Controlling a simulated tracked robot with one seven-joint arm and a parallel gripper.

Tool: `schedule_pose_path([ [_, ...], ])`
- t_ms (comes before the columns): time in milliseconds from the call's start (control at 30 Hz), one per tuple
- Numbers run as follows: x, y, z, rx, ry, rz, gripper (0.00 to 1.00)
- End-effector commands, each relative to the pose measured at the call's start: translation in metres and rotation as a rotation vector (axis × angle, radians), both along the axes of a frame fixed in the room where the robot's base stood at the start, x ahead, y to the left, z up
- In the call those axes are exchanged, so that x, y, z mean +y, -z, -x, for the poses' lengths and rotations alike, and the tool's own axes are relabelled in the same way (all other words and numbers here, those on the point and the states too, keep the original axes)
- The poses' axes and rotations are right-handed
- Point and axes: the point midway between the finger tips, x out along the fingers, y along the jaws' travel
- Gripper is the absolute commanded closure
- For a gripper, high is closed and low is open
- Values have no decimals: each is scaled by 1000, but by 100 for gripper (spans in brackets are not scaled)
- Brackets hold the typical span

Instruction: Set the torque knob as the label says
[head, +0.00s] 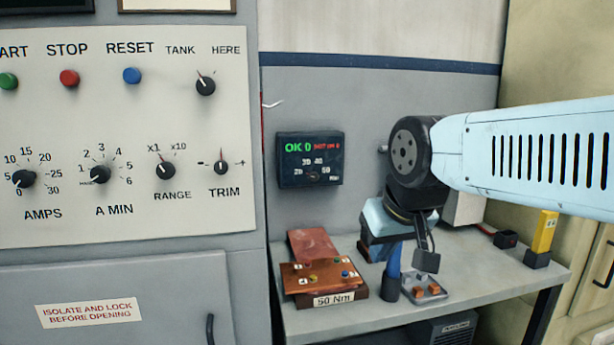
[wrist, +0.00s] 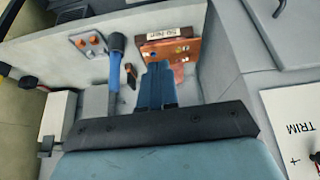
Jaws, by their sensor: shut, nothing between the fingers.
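The torque display box (head: 295,179) is a dark unit on the grey back wall in the head view. It shows green "OK 0" and small red text. Its dark torque knob (head: 314,177) sits low on its face in a scale with 30, 40 and 50; where the pointer stands is too small to tell. The label (head: 333,299) reads "50 Nm" on the front of the brown block; it also shows upside down in the wrist view (wrist: 170,34). My gripper (wrist: 157,66) is shut and empty, above the bench, right of and below the box in the head view.
A blue tool (head: 393,262) with a dark end stands beside my gripper. A small tray (head: 440,293) with orange pieces is right of it. A yellow block (head: 545,232) stands at the bench's right end. A large control panel (head: 120,225) with other knobs fills the left.

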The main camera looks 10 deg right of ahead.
Motion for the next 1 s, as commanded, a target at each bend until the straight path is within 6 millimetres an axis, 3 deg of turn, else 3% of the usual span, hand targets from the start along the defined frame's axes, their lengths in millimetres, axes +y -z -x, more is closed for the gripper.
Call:
schedule_pose_path([
  [367,0,0,0,0,0,0,100],
  [567,0,1,-13,-23,1,-5,83],
  [667,-1,3,-39,-76,5,-14,73],
  [1000,-6,14,-162,-371,37,-50,43],
])
